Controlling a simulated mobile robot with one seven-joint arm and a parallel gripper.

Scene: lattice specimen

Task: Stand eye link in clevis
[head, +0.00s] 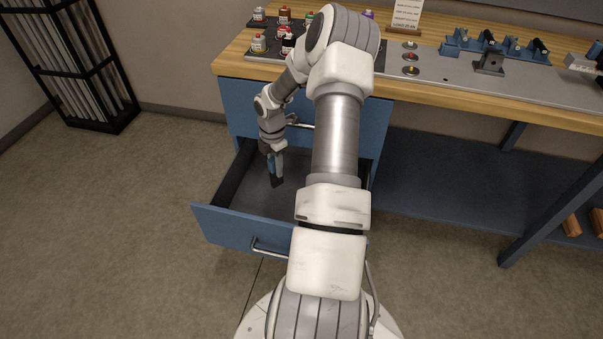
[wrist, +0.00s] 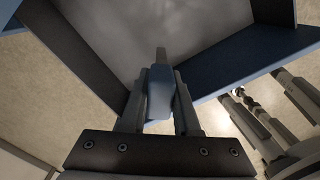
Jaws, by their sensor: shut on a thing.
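My gripper (head: 276,180) reaches down into the open drawer of the bench. It is shut on a blue piece (wrist: 160,92) with a narrow grey end, seen between the two fingers in the wrist view. I cannot tell whether this piece is the eye link; no eye shows. In the head view a little blue (head: 271,164) shows at the fingers. A dark grey bracket (head: 488,66), perhaps the clevis, stands on the metal plate on the bench top, far right of my gripper.
The open drawer (head: 226,224) has blue walls and a dark, seemingly empty floor. A black rack (head: 88,70) stands left.

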